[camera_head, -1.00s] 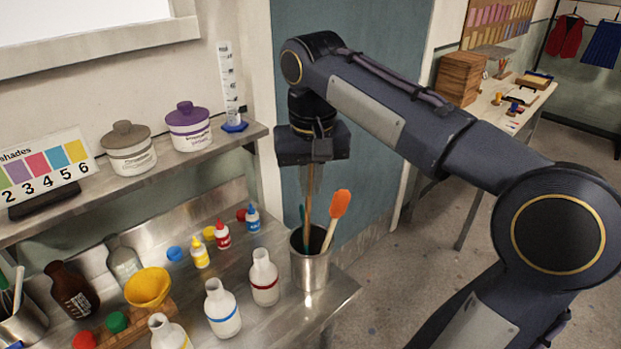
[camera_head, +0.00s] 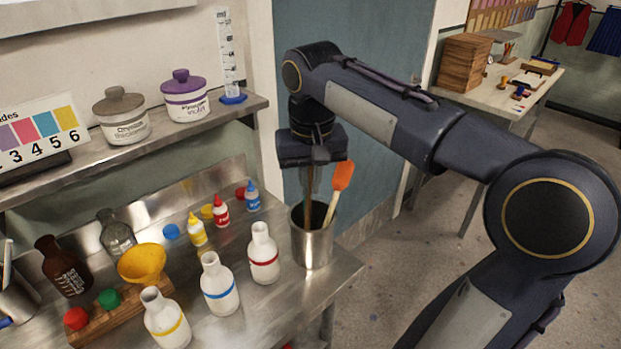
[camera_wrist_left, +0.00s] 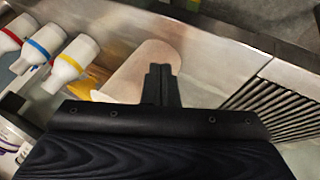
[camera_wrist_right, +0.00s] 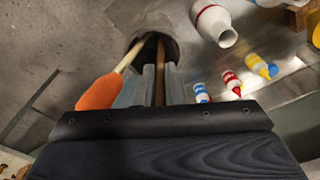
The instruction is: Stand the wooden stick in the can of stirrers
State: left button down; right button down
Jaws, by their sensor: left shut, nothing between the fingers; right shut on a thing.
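The can of stirrers (camera_head: 312,247) is a metal can at the right end of the steel bench. It holds a spatula with an orange head (camera_head: 342,176), leaning right. My right gripper (camera_head: 311,190) is above the can, pointing down, shut on the brown wooden stick (camera_head: 308,206). The stick's lower end is inside the can's mouth; its bottom is hidden by the wall. In the right wrist view the stick (camera_wrist_right: 160,75) runs from the fingers into the can (camera_wrist_right: 150,45), beside the spatula's pale handle. My left gripper (camera_wrist_left: 161,84) is shut and empty over the bench in the left wrist view.
White bottles with blue (camera_head: 219,286), red (camera_head: 263,254) and yellow (camera_head: 166,318) bands stand left of the can. Small dropper bottles stand behind them. A shelf (camera_head: 150,140) with lidded jars is above. Another metal can (camera_head: 14,300) stands far left.

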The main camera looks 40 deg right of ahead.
jog(key=c, duration=1.5)
grip_release()
jog(key=shift+o, duration=0.2)
jog(key=shift+r, duration=0.1)
notch_tip(320, 180, up, 8)
jog(key=p, duration=0.1)
jog(key=shift+s+a+f, duration=0.15)
jog(key=shift+s+f, duration=0.05)
jog(key=shift+s, duration=0.15)
